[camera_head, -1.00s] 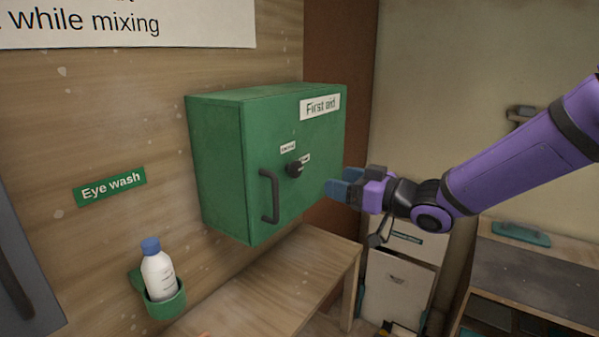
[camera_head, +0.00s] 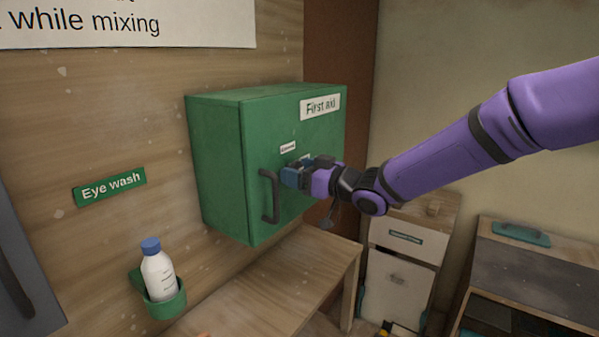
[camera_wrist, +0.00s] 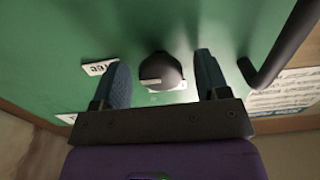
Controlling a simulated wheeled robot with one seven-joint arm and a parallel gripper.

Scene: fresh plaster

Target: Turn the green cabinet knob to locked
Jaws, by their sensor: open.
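The green First aid cabinet (camera_head: 215,165) hangs on the wooden wall with its door shut. Its dark round knob (camera_wrist: 161,70) shows in the wrist view, with a pale mark on its face; in the head view my gripper hides it. My gripper (camera_head: 290,174) is at the cabinet door, right of the dark handle. In the wrist view my gripper (camera_wrist: 160,82) is open, with one blue finger on each side of the knob and a gap on both sides. Small white labels (camera_head: 288,147) sit by the knob; I cannot read them.
The dark bar handle (camera_head: 269,196) stands out from the door close to my gripper, and also shows in the wrist view (camera_wrist: 283,50). A white bottle (camera_head: 158,273) sits in a green holder at lower left. A wooden bench (camera_head: 285,280) is below the cabinet.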

